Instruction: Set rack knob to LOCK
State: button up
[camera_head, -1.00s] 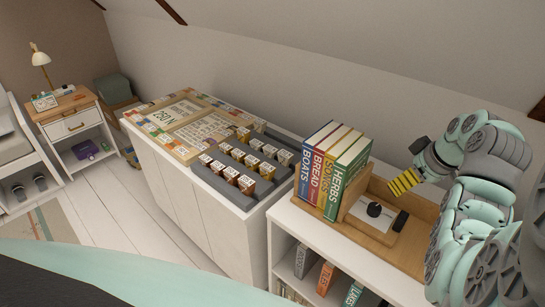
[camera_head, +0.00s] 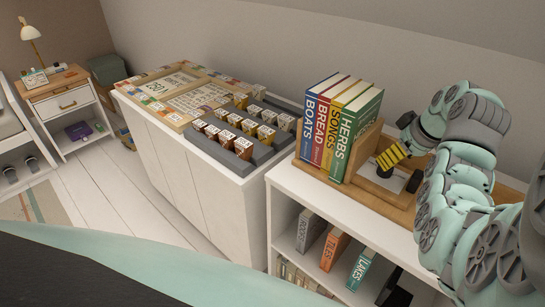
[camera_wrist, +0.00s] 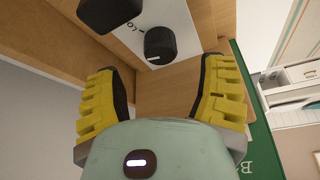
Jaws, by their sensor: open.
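The rack knob is a round black knob with a white pointer line, and it shows in the wrist view (camera_wrist: 160,45). It stands on a white plate (camera_wrist: 178,18) with partly visible lettering that seems to begin "LO". The full label and the other markings are cut off or hidden. In the head view the knob (camera_head: 384,172) is dark and partly hidden by my gripper (camera_head: 391,158). My gripper also shows in the wrist view (camera_wrist: 161,82), its yellow-ribbed fingers spread with nothing between them. The knob lies just beyond the fingertips, apart from them.
A black block (camera_wrist: 108,12) stands beside the knob; it shows in the head view too (camera_head: 415,181). A green book (camera_wrist: 258,130) is close to one finger. A sloped wall rises behind.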

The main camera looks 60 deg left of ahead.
jog(key=shift+p+x, duration=0.35)
jog(key=shift+x, duration=2.05)
jog(key=shift+o, duration=0.3)
jog(key=shift+s+a, duration=0.1)
jog(key=shift+s, duration=0.05)
jog(key=c, duration=1.2)
jog(key=shift+c, duration=0.2)
jog(key=m+p, duration=0.1)
jog(key=m, duration=0.1)
jog(key=m+t, duration=0.1)
jog(key=m, duration=0.1)
jog(key=shift+t+h+p, duration=0.3)
jog(key=shift+h+p, duration=0.05)
jog(key=shift+h, duration=0.05)
jog(key=shift+m+t+h+p, duration=0.4)
jog(key=shift+m+t, duration=0.2)
jog(key=shift+m, duration=1.7)
